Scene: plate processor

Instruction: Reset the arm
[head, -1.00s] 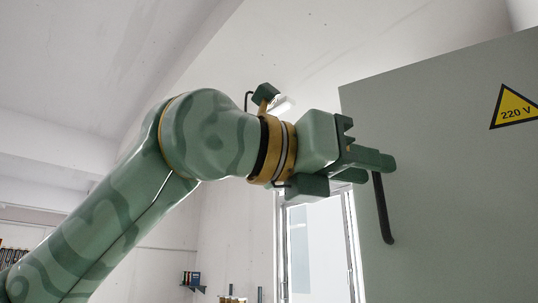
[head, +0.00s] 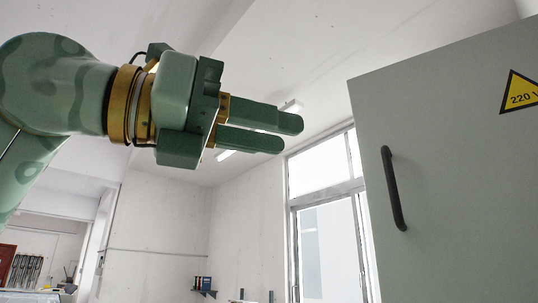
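My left gripper (head: 280,133) is in the upper middle of the head view, pointing right. Its two green fingers lie one above the other with a narrow gap between them and nothing held. The dark bar handle (head: 394,188) on the grey cabinet door (head: 450,200) is to the right of and below the fingertips, clear of them in the picture. My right gripper is not in view.
The grey cabinet with a yellow 220 V warning sign (head: 520,92) fills the right side. A window (head: 325,165) is behind, left of the cabinet. A small wall shelf (head: 204,292) with binders is low in the middle. The space around the gripper looks free.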

